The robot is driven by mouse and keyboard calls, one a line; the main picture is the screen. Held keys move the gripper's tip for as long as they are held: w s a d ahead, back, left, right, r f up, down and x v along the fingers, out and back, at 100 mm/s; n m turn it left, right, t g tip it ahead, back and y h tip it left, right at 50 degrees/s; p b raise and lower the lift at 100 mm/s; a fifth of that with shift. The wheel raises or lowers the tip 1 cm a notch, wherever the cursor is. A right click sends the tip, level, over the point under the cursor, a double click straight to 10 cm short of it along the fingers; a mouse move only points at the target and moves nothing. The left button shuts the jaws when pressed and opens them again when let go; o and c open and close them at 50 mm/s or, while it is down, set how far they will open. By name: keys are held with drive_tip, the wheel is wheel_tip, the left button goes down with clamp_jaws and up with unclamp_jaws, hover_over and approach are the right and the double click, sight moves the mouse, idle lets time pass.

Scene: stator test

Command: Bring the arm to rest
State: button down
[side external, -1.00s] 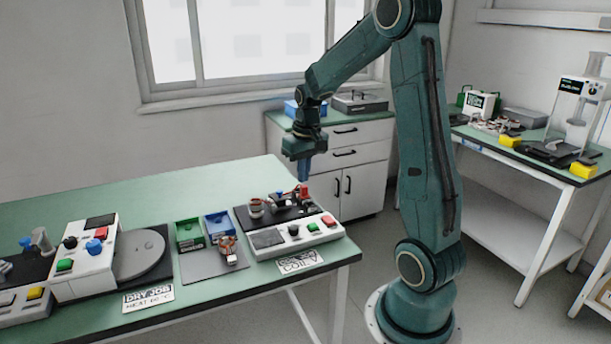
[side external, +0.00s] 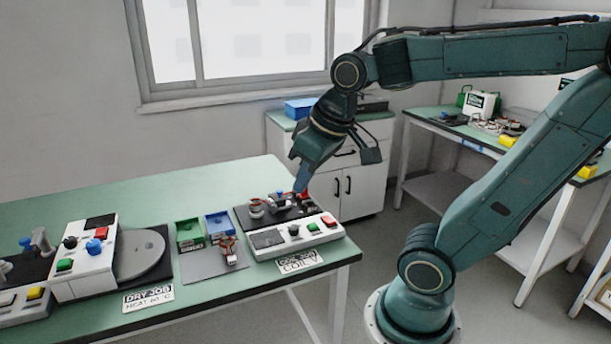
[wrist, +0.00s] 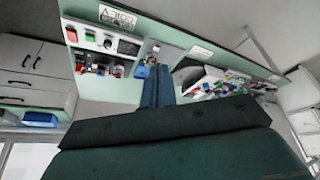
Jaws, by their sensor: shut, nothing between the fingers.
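My gripper (side external: 301,180) points down and to the left beside the right end of the bench, in line with the back of the coil test station (side external: 296,229). How far it is from the station's red part is hard to tell. In the wrist view my gripper's fingers (wrist: 155,82) are together with nothing between them. The coil station also shows in that view (wrist: 108,40), upside down. My upper arm is raised and folded back to the right, with the forelink nearly level and the wrist tilted.
The green bench (side external: 130,200) also carries green (side external: 188,233) and blue bins (side external: 219,224), a small stator part (side external: 229,248) on a grey mat and a dry-job station (side external: 85,262). A drawer cabinet (side external: 362,185) stands behind. A side table (side external: 430,131) stands at right.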

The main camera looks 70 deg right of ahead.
drive_tip(key=shift+n+t+y, duration=0.4)
drive_tip(key=shift+n+t, duration=0.1)
drive_tip(key=shift+n, duration=0.3)
drive_tip(key=s+a, duration=0.2)
drive_tip(key=s, duration=0.1)
drive_tip(key=s+a, duration=0.1)
drive_tip(key=shift+s+a+f, duration=0.1)
drive_tip(key=shift+s+a, duration=0.15)
drive_tip(key=shift+s, duration=0.1)
